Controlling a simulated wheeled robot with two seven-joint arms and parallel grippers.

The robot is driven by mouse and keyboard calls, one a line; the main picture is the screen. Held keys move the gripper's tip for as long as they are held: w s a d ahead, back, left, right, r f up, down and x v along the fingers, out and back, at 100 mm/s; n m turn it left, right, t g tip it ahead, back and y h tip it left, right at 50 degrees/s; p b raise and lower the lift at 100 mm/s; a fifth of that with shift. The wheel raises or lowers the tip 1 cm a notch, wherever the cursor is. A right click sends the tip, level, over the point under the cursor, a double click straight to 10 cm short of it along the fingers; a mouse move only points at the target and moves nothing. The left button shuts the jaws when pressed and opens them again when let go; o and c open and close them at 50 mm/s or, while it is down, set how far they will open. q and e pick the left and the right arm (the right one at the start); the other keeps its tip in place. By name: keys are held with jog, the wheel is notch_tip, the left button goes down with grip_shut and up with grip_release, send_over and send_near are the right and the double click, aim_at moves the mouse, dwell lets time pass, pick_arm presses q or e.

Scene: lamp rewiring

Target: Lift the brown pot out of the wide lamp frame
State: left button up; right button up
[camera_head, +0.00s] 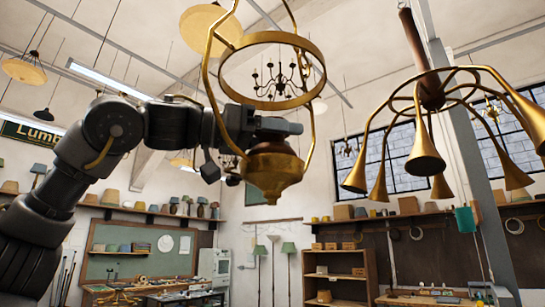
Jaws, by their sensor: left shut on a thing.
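The wide lamp frame (268,38) hangs in the upper middle, a gold ring with curved bars running down its sides. The brown pot (273,172), brassy brown with a pointed bottom, sits low between these bars and looks upright. My left gripper (280,127) reaches in from the left, between the bars. It is shut on the pot at its top, and the gripper hides part of the upper rim. Whether the pot touches the frame bars cannot be told. My right gripper is not in view.
A brass chandelier (425,155) with several horn-shaped shades hangs close on the right. A smaller dark chandelier (280,80) shows behind the ring. Shelves and a workbench stand far back. The space directly below the pot looks clear.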

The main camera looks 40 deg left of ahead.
pick_arm(q)
jog(key=shift+r, duration=0.85)
notch_tip(320, 180, up, 2)
jog(key=b+v, duration=0.1)
jog(key=v, duration=1.7)
jog(key=shift+b, duration=0.4)
